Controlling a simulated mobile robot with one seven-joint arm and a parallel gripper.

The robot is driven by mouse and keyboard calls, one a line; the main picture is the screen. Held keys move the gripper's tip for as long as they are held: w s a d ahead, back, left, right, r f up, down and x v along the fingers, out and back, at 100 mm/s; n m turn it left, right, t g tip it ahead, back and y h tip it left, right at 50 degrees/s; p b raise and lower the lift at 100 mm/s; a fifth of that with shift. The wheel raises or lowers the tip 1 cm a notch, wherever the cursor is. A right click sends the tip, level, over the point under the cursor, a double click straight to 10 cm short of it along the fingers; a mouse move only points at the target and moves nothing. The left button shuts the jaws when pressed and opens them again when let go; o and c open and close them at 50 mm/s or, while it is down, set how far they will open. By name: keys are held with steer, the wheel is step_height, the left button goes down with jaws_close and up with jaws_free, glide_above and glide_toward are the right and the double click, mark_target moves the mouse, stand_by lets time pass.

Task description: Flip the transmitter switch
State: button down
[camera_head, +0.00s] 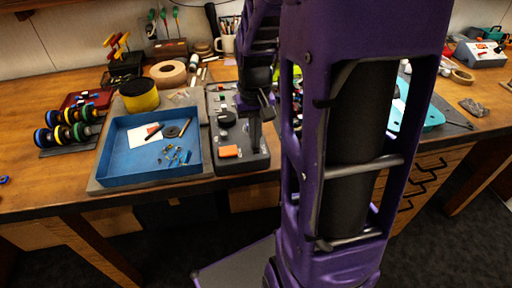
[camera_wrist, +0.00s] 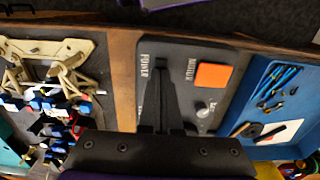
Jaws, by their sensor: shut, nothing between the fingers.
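The dark grey transmitter panel (camera_head: 262,160) lies on the workbench right of the blue tray. In the wrist view the panel (camera_wrist: 185,55) shows the labels POWER and MOTOR, an orange square (camera_wrist: 213,75), and a small metallic switch or knob (camera_wrist: 205,108) under MOTOR. The orange square also shows in the head view (camera_head: 229,151). My gripper (camera_head: 256,143) points down over the panel's right side. In the wrist view my gripper (camera_wrist: 160,73) is shut and empty, its fingers beside the POWER label. Any switch under POWER is hidden by the fingers. I cannot tell whether the fingertips touch the panel.
The blue tray (camera_head: 112,183) with small parts stands left of the panel. In the wrist view a tan chassis frame (camera_wrist: 75,55) with parts lies left of the panel. My arm hides the bench's middle.

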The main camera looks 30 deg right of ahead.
steer(key=shift+r+p, duration=1.9)
steer(key=shift+r, duration=0.4)
steer(key=shift+r+p, duration=0.3)
steer(key=shift+r, duration=0.85)
